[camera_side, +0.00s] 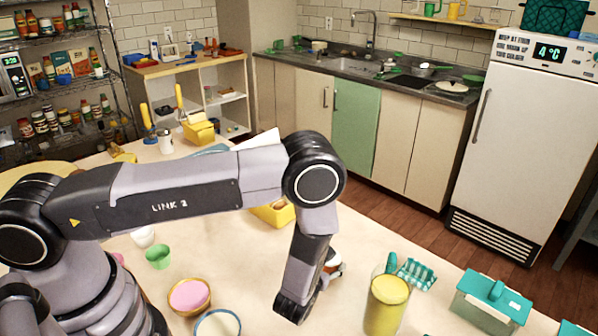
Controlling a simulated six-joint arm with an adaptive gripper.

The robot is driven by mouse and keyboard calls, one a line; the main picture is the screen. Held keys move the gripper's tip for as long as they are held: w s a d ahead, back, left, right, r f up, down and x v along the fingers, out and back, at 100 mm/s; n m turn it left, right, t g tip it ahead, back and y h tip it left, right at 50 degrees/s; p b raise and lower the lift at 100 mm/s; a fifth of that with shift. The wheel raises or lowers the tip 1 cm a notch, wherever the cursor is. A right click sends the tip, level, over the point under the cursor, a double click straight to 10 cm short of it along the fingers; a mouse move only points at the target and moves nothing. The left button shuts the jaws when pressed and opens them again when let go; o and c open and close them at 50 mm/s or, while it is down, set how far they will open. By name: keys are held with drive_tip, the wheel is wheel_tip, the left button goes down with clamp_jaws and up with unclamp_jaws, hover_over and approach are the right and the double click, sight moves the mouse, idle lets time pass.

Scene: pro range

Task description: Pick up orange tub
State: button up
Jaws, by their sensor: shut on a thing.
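My arm reaches over the table from the left, and its forearm hangs down near the middle. My gripper (335,269) is mostly hidden behind the wrist; only a small dark and grey part shows at its right side. A small orange-and-white thing (331,258) shows there, right at the gripper, and seems to be the orange tub. My gripper is shut on it. Most of the tub is hidden by my forearm, and I cannot tell whether it touches the table.
A pink bowl (189,296), a green cup (158,257) and a blue-rimmed bowl (218,324) stand left. A yellow container (272,214) is behind my arm.

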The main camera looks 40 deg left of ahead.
drive_tip(key=shift+c, duration=1.4)
drive_tip(key=shift+r, duration=0.15)
